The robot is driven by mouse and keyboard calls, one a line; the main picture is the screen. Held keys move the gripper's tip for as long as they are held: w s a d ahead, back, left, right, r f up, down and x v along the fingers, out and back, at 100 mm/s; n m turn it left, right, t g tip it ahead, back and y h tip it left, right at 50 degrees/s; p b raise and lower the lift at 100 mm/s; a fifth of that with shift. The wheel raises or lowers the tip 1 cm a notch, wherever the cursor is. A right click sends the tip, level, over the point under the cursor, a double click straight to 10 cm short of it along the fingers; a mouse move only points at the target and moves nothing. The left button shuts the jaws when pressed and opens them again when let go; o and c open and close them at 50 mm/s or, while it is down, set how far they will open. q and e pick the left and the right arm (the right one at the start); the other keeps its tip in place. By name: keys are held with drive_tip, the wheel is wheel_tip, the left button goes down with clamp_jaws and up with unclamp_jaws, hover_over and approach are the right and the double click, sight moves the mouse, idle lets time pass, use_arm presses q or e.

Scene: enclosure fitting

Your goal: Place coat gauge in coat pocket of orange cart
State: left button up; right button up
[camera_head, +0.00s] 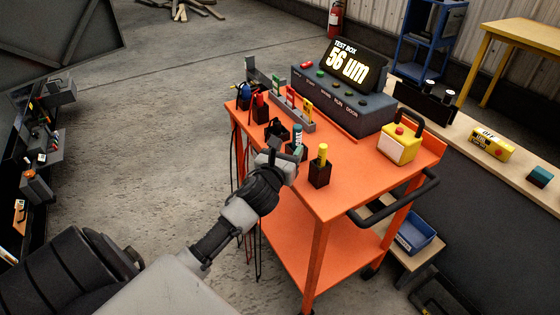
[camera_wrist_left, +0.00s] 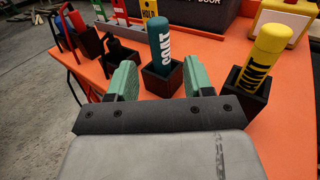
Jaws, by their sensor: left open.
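The coat gauge (camera_wrist_left: 158,42) is a dark teal cylinder with white COAT lettering. It stands in a small black pocket (camera_wrist_left: 157,82) on the orange cart (camera_head: 345,180), and its top also shows in the head view (camera_head: 298,133). My left gripper (camera_wrist_left: 162,82) is open and empty, with one green-padded finger on each side of the gauge in the wrist view. I see gaps between the gauge and both fingers. In the head view my left gripper (camera_head: 281,158) is close to the pocket and partly hides it. My right gripper is not in view.
A yellow gauge (camera_wrist_left: 264,55) stands in a black pocket just right of the coat gauge. Black, red and blue tools in holders stand to the left. The test box (camera_head: 343,93) reads 56 um behind. A yellow case (camera_head: 398,147) sits at the cart's right.

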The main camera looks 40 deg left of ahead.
use_arm(q)
drive_tip(key=v, duration=0.5)
drive_tip(key=shift+s+d, duration=0.15)
drive_tip(key=shift+s, duration=0.15)
